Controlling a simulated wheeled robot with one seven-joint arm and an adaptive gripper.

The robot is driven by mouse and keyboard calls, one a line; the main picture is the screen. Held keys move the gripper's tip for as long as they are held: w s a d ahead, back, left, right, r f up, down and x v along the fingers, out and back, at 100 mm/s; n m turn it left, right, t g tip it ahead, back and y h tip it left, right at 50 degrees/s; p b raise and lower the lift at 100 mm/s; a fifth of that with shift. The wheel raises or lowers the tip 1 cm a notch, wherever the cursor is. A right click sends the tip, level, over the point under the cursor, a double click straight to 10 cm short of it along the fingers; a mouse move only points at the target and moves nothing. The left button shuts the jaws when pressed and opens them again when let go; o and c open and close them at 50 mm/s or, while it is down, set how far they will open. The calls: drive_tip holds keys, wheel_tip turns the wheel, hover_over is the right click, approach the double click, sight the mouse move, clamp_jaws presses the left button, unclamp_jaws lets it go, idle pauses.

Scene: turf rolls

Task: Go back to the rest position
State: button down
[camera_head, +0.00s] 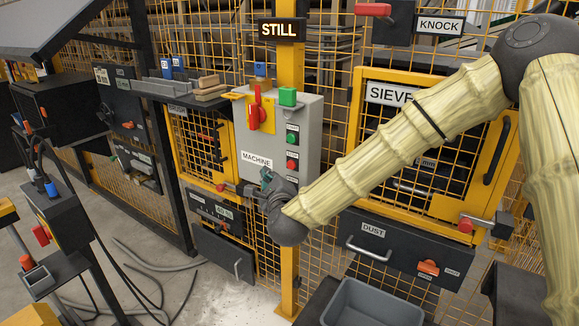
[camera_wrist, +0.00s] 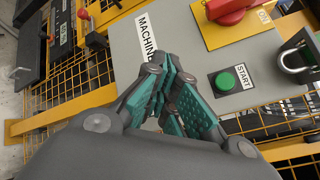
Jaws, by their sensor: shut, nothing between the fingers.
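My gripper (camera_head: 268,180) is in front of the grey machine control box (camera_head: 262,138), at its lower edge in the head view. In the wrist view my gripper (camera_wrist: 170,82) shows teal finger pads drawn together, with nothing between them. The box carries a red rotary switch (camera_wrist: 224,10), a green START button (camera_wrist: 224,80) and a padlock (camera_wrist: 298,58) in the wrist view. I cannot tell whether the fingertips touch the box. My arm reaches in from the upper right of the head view.
A yellow-framed mesh fence with a SIEVE door (camera_head: 392,94) stands behind my arm. A DUST drawer (camera_head: 400,262) is below it, and a grey bin (camera_head: 372,306) stands in front. A ledge (camera_head: 185,97) with small blocks is at left. Hoses lie on the floor at lower left.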

drive_tip(key=s+d+f+n+g+p, duration=0.1)
drive_tip(key=s+d+f+n+g, duration=0.25)
drive_tip(key=s+f, duration=0.5)
drive_tip(key=s+d+f+n+g+p, duration=0.2)
drive_tip(key=s+f+n, duration=0.3)
drive_tip(key=f, duration=0.7)
drive_tip(key=s+d+f+n+g+p, duration=0.1)
drive_tip(key=s+d+f+n+g, duration=0.2)
drive_tip(key=s+f+n, duration=0.55)
drive_tip(key=s+d+f+n+g+h+p, duration=0.1)
drive_tip(key=s+d+f, duration=0.3)
drive_tip(key=s, duration=0.5)
drive_tip(key=s+d+f+n+g+h+p, duration=0.1)
drive_tip(key=s+d+f+n+g, duration=0.2)
drive_tip(key=s+d, duration=0.3)
drive_tip(key=s+d+f+n+g+h+p, duration=0.1)
drive_tip(key=s+d+f+g, duration=0.3)
drive_tip(key=s, duration=0.9)
drive_tip(key=shift+d+f+n+p, duration=0.3)
drive_tip(key=shift+d+f+n, duration=0.3)
drive_tip(key=shift+n, duration=0.3)
